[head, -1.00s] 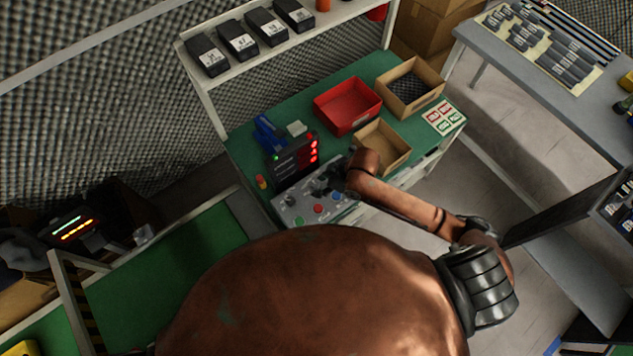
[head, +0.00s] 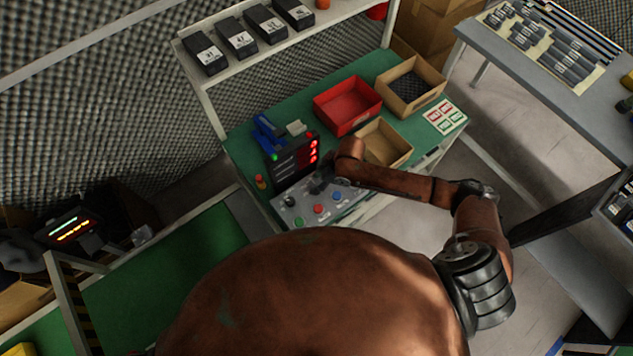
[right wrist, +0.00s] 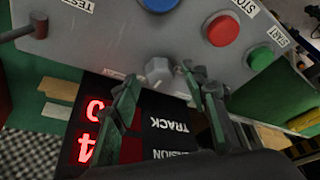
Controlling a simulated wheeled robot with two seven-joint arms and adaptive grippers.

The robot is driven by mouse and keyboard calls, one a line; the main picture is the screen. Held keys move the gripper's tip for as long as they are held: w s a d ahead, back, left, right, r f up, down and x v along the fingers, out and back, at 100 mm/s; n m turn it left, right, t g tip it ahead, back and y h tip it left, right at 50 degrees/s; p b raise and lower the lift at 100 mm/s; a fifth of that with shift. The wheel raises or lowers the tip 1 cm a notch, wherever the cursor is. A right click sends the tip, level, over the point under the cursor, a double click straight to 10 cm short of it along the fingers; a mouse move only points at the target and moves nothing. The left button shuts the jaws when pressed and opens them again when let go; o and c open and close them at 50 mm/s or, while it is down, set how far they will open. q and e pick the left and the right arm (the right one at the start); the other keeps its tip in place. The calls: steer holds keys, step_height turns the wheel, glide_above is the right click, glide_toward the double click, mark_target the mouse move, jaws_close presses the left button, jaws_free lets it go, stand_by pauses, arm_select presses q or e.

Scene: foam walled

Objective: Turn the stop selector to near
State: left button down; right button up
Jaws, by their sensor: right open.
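The grey sloped control panel (head: 305,212) stands on the green bench, and it fills the top of the right wrist view (right wrist: 115,38). A grey faceted knob (right wrist: 158,70) sticks out of it, below the blue and red buttons in that view. Its label is mostly hidden, and I cannot read its setting. My right gripper (head: 319,186) is over the panel's back part. In the right wrist view its open fingers (right wrist: 165,88) point at the panel, with the knob between and just beyond their tips. I cannot tell whether they touch it. My left gripper is not in view.
Blue (right wrist: 161,3), red (right wrist: 220,30) and green (right wrist: 261,58) buttons lie close to the fingers. A TEST lever (right wrist: 32,30) is at the left. A display with red digits (head: 298,158) stands behind the panel. A red bin (head: 347,104) and cardboard trays (head: 384,144) stand nearby.

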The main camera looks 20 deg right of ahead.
steer(key=shift+f, duration=0.1)
steer(key=shift+c, duration=0.5)
jaws_close()
steer(key=shift+w+n+g+p, duration=0.15)
steer(key=shift+n+g+p, duration=0.25)
steer(key=shift+n, duration=1.3)
steer(key=shift+w+n+g+y, duration=0.15)
steer(key=shift+n+g+y, duration=0.15)
steer(key=shift+n+g, duration=0.65)
steer(key=shift+n+g+b, duration=0.25)
steer(key=shift+n+b, duration=0.3)
steer(key=shift+n, duration=1.2)
